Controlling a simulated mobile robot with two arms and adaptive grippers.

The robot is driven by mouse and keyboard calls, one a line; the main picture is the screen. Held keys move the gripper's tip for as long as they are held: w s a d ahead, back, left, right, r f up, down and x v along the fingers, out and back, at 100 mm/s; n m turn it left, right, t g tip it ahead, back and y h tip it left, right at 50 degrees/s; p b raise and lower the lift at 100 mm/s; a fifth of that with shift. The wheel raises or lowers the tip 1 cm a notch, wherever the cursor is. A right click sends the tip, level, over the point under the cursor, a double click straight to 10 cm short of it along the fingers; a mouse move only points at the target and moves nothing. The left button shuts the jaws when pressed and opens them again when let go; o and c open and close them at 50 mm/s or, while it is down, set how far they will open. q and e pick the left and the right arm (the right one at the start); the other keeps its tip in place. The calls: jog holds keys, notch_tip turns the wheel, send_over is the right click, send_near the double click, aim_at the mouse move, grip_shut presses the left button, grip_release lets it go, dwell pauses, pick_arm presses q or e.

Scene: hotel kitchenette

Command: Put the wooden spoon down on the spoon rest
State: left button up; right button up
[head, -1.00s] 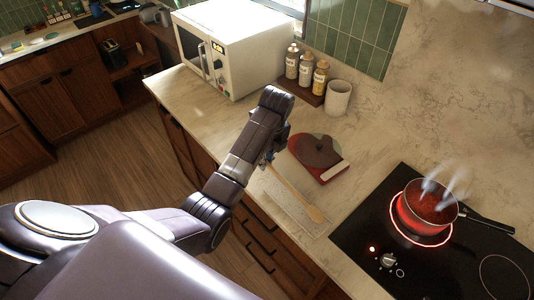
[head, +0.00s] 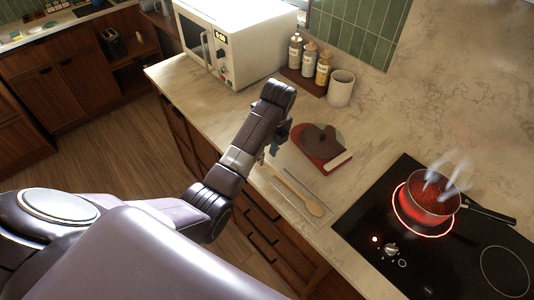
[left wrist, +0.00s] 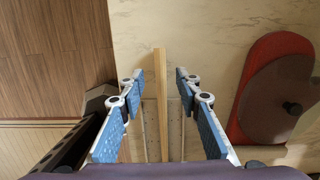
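The wooden spoon (head: 290,190) lies lengthwise over the pale, shallow spoon rest (head: 319,190) on the counter, bowl end toward the stove. My left gripper (head: 270,151) is above the handle end, partly hidden by my arm in the head view. In the left wrist view my left gripper (left wrist: 161,115) is open, with fingers on both sides of the spoon handle (left wrist: 161,85) and gaps to each. The spoon rest (left wrist: 176,125) shows beneath; the spoon's bowl is hidden there. My right gripper is not in view.
A steaming pan (head: 432,192) sits on a glowing burner at the right. Bottles (head: 309,62), a white cup (head: 341,89) and a microwave (head: 235,45) stand farther back.

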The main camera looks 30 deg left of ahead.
pick_arm(q)
notch_tip(320, 180, up, 7)
jog(key=shift+s+d, duration=0.2)
jog(key=shift+d, duration=0.25)
jog(key=shift+d+r, duration=0.1)
jog(key=shift+r, duration=0.05)
dwell(0.4)
